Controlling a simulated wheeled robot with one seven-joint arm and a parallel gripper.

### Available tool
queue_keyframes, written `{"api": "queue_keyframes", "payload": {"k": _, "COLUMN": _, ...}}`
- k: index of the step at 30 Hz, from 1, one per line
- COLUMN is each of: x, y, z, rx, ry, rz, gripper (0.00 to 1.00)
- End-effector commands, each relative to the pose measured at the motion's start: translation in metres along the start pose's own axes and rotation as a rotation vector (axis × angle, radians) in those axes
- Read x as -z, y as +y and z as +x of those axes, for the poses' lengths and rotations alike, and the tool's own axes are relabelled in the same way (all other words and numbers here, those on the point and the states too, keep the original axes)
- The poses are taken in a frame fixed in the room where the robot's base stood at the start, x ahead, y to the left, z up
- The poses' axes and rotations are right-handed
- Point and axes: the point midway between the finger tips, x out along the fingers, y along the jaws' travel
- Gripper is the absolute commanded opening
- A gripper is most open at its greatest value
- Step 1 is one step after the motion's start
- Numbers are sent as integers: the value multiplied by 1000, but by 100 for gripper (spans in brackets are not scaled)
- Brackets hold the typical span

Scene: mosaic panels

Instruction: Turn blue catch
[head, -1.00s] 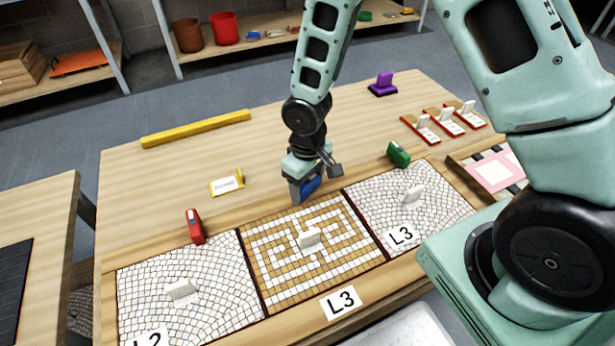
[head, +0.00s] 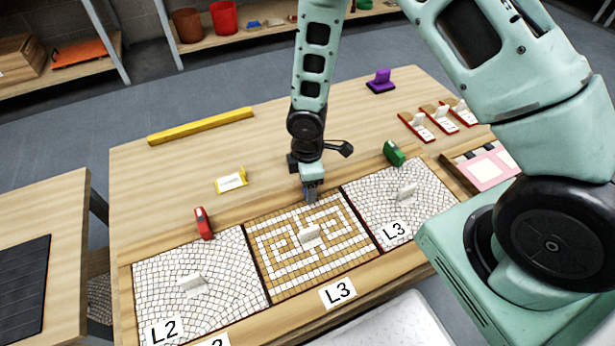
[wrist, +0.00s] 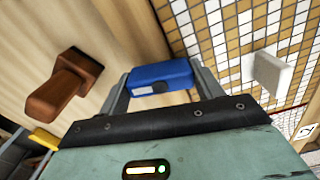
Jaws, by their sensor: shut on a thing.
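The blue catch (wrist: 160,74) sits between the two fingers of my gripper (head: 311,195) at the back edge of the middle panel (head: 330,262). In the wrist view the fingers lie at its two ends, and my gripper is shut on it. In the head view my gripper hides nearly all of the catch. The middle panel has a tan and white maze pattern and a pale upright grip (head: 309,236), which also shows in the wrist view (wrist: 271,72).
A red catch (head: 203,223) stands behind the left panel (head: 160,270), a green catch (head: 393,153) behind the right panel (head: 360,196). A yellow-edged label (head: 231,180) and a yellow bar (head: 200,126) lie farther back. The tabletop between them is clear.

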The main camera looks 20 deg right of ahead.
Motion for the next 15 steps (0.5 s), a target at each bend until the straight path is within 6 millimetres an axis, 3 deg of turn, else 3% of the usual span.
{"api": "queue_keyframes", "payload": {"k": 15, "x": 1, "y": 1, "z": -1, "rx": -3, "ry": 3, "rz": -213, "gripper": 43}}
